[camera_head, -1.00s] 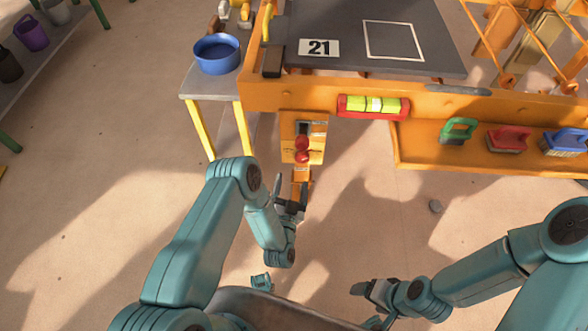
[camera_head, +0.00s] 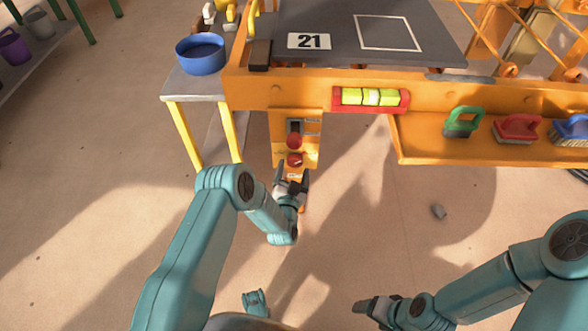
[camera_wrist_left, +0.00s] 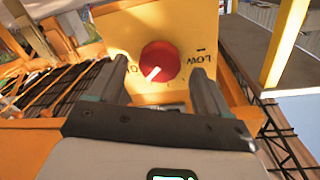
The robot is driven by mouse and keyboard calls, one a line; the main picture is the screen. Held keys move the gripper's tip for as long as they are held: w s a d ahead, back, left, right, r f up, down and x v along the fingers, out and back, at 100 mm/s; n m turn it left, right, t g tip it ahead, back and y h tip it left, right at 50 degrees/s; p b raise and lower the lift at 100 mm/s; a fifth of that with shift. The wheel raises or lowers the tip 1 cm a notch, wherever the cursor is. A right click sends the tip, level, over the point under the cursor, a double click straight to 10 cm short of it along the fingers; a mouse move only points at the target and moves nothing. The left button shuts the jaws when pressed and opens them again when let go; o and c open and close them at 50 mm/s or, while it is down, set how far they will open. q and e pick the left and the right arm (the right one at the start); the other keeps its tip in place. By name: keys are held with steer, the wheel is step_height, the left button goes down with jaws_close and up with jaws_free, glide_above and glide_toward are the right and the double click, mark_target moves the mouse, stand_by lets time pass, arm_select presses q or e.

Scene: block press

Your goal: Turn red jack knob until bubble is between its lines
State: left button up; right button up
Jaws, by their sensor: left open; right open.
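The red jack knob (camera_head: 294,160), with a white pointer mark, sits on a yellow panel (camera_head: 312,150) below the press frame. Another red part (camera_head: 293,140) is just above it. In the left wrist view the knob (camera_wrist_left: 160,62) lies ahead between the fingers, its mark slanting to the lower left. My left gripper (camera_head: 291,172) is open just below the knob, with no clear contact. It also shows in the left wrist view (camera_wrist_left: 157,82). The red-framed level (camera_head: 370,98) has a yellow-green vial; the exact bubble position is too small to tell. My right gripper (camera_head: 367,307) is open and empty, low in view.
A blue bowl (camera_head: 201,54) stands on a side table (camera_head: 190,88) left of the panel. A dark plate marked 21 (camera_head: 340,20) lies on top. The floor below is mostly clear.

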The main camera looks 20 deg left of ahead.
arm_select(q)
steer(key=shift+w+a, duration=0.25)
steer(key=shift+w, duration=1.05)
steer(key=c, duration=1)
steer(key=shift+m+b, duration=0.4)
steer(key=shift+m, duration=0.6)
steer(key=o, duration=1)
steer(key=shift+s, duration=0.1)
